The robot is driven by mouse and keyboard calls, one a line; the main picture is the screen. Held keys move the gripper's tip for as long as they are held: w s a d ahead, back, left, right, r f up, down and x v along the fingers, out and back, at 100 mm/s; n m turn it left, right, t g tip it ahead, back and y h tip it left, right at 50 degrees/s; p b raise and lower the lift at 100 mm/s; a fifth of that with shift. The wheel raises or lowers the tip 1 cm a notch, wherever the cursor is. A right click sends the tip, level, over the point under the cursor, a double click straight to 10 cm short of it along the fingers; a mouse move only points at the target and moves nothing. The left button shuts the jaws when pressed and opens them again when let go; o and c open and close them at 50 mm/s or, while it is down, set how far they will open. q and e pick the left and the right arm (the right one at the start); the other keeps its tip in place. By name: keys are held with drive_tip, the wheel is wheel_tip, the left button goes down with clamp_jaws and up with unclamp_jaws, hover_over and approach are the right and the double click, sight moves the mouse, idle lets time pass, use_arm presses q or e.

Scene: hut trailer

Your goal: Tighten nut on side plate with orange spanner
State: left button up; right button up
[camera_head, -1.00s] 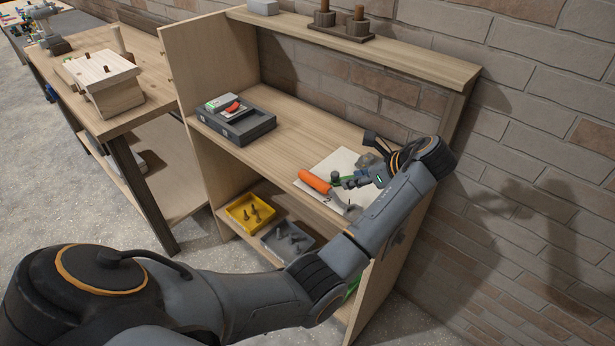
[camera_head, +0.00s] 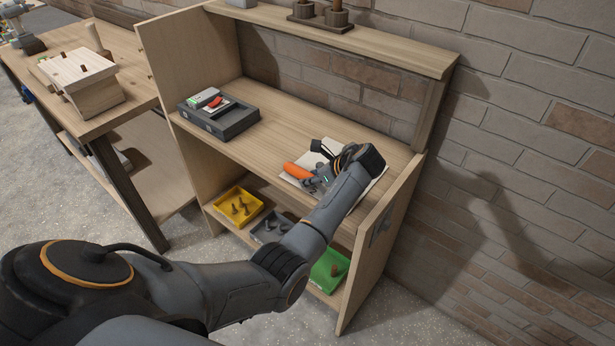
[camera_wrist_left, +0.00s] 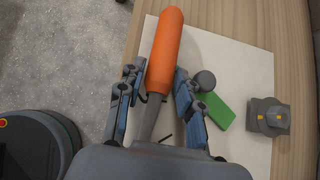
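The orange-handled spanner (camera_head: 297,171) lies on a white sheet on the shelf's worktop. In the left wrist view its handle (camera_wrist_left: 167,48) points away and its grey shaft (camera_wrist_left: 152,115) runs back between my fingers. My left gripper (camera_wrist_left: 158,72) is open, with one finger on each side of the tool. I cannot tell whether a finger touches it. In the head view my left gripper (camera_head: 318,178) is over the sheet at the spanner. A small grey plate (camera_head: 381,226) shows on the shelf's right side panel; a nut on it is too small to make out. My right gripper is out of view.
A green piece (camera_wrist_left: 216,110) and a grey block (camera_wrist_left: 268,116) with yellow marks lie right of the gripper. A dark case (camera_head: 218,117) sits left on the worktop. Yellow (camera_head: 238,206), grey (camera_head: 270,229) and green (camera_head: 330,270) bins stand below. A brick wall (camera_head: 540,140) stands behind.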

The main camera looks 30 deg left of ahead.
use_arm(q)
drive_tip(key=shift+w+a+f, duration=0.1)
drive_tip(key=shift+a+f, duration=0.35)
drive_tip(key=shift+a, duration=0.05)
clamp_jaws()
drive_tip(key=shift+r, duration=0.1)
drive_tip(key=shift+r, duration=0.1)
